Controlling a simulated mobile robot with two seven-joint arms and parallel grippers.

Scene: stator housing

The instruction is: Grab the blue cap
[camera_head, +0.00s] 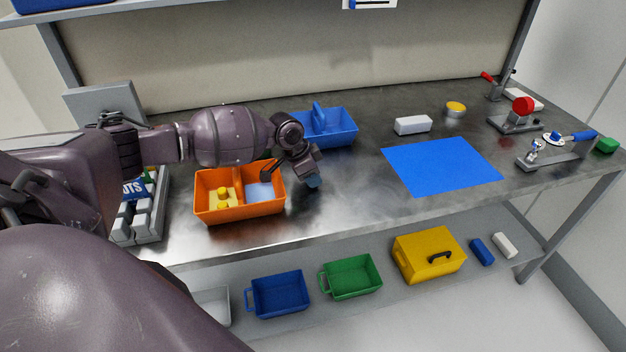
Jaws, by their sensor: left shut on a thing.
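My left arm reaches in from the left over the bench. My left gripper (309,172) is just right of the orange bin and above the metal bench top. It is shut on a small dark blue piece, which I take to be the blue cap (313,182); the fingers hide most of it. The orange bin (240,211) has a yellow part (222,194) in its left side and a pale blue surface in its right side. My right gripper is not in view.
A blue bin (340,138) stands behind the gripper. A blue mat (442,166), a white block (412,125) and a yellow-topped can (455,110) lie to the right. A grey rack (150,215) stands at left. Clamp fixtures (515,120) are at far right. The front middle bench is clear.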

